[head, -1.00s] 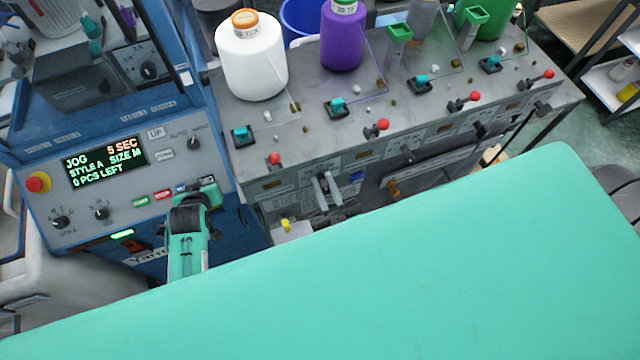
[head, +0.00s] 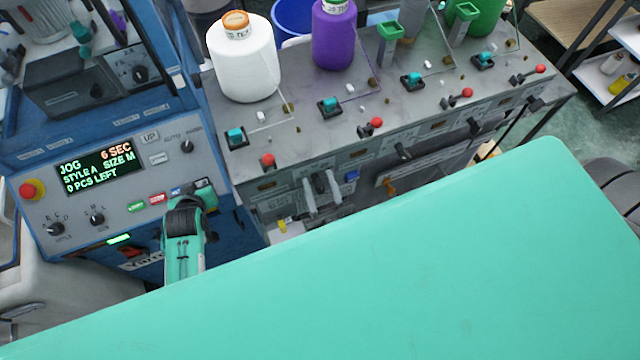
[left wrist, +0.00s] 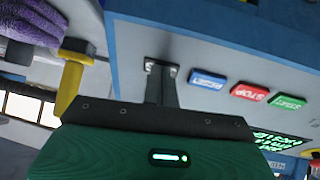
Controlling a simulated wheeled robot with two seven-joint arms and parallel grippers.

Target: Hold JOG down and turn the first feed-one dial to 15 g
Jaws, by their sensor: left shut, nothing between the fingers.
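The blue machine's panel has a display (head: 98,166) reading JOG, 6 SEC, STYLE A, SIZE M, 0 PCS LEFT. My left gripper (head: 204,190) is shut and empty, its tip against the panel right of the green, red and blue buttons. In the left wrist view its dark fingertips (left wrist: 160,82) meet the panel beside the blue RESET button (left wrist: 208,79); the spot under them is hidden. Two pale grey fingers, seemingly my right gripper (head: 322,190), stand upright at the first feed unit's front, around where its dial sits. The dial and its reading are mostly hidden.
A red emergency button (head: 31,190) sits at the panel's left. White (head: 243,65) and purple (head: 333,40) yarn cones stand on the grey feed bench (head: 300,105), with red-balled levers along its edge. A large turquoise surface (head: 400,270) blocks the lower view.

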